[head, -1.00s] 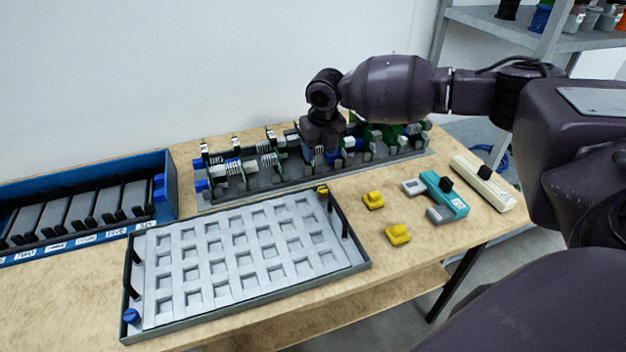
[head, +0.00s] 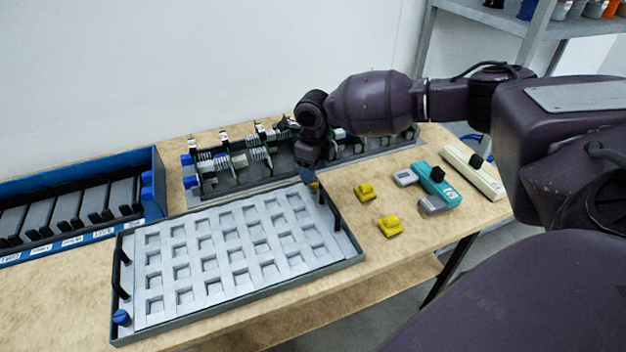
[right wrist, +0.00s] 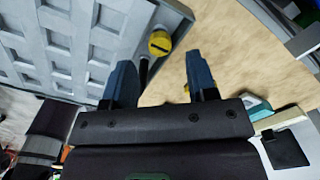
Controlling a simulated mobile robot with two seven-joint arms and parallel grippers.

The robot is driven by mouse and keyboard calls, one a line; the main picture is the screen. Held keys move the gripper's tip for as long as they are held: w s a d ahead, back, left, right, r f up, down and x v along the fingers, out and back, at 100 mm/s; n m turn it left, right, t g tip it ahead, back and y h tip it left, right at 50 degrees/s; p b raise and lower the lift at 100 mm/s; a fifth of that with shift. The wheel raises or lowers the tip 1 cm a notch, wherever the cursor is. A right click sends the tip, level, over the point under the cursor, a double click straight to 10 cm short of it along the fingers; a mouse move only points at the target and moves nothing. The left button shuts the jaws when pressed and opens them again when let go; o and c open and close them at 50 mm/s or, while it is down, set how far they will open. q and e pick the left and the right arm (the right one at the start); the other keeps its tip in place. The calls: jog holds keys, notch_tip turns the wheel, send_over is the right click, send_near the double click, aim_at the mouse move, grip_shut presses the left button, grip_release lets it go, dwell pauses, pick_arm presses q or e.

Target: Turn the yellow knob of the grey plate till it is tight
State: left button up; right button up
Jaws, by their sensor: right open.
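The grey plate (head: 150,238) lies flat on the table, a tray with rows of square pockets. Its yellow knob (head: 314,186) is at the back right corner, mostly hidden behind my right gripper in the head view. In the right wrist view the yellow knob (right wrist: 160,43) shows clearly, round with a dark slot across its top. My right gripper (head: 308,178) is just over that corner. In the right wrist view the right gripper's blue fingers (right wrist: 160,72) are apart and empty, and the knob lies a little beyond the tips, not visibly touched. My left gripper is out of view.
A blue knob (head: 122,318) sits at the plate's front left corner. Two loose yellow parts (head: 389,226) and a teal tool (head: 440,186) lie to the right. A rack of boards (head: 230,162) stands behind, a blue bin (head: 158,190) at left.

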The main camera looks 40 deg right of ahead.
jog(key=shift+f, duration=2)
jog(key=c, duration=0.9)
